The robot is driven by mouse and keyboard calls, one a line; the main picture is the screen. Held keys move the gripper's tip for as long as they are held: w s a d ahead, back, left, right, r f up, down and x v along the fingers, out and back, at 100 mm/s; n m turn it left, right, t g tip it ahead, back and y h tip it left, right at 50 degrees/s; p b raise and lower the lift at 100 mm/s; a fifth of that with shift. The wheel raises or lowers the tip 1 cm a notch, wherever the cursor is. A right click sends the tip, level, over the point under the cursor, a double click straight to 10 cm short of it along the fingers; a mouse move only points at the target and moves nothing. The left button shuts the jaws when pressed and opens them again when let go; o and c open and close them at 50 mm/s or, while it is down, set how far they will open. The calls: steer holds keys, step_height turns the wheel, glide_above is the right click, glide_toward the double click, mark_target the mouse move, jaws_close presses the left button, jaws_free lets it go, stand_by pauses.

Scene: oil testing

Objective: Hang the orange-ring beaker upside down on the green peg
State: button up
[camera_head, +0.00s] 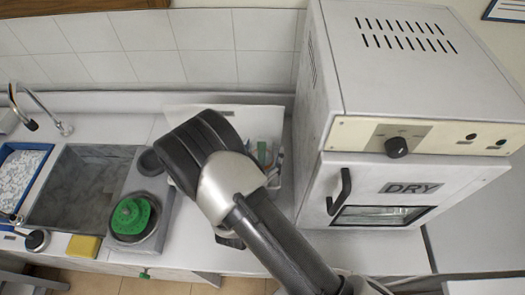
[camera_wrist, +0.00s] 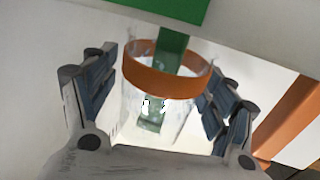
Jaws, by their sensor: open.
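The orange-ring beaker (camera_wrist: 165,82) is clear glass with a wide orange band, seen in the middle of the wrist view. A green peg (camera_wrist: 171,42) extends down from a green block (camera_wrist: 172,8) at the top edge. Green also shows through the glass below the band; I cannot tell for certain whether the peg is inside the beaker or behind it. My gripper (camera_wrist: 158,66) is open, with one finger on each side of the beaker. The right finger is very close to the glass, and contact is unclear. In the head view my arm hides the beaker and peg.
A white oven marked DRY (camera_head: 411,188) stands on the right. On the left are a sink (camera_head: 80,190), a device with a green round top (camera_head: 131,216), a yellow sponge (camera_head: 83,246) and a blue tray (camera_head: 12,178). An orange bar (camera_wrist: 288,115) shows at the wrist view's right.

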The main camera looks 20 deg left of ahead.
steer(key=shift+s, duration=0.1)
steer(key=s, duration=1.2)
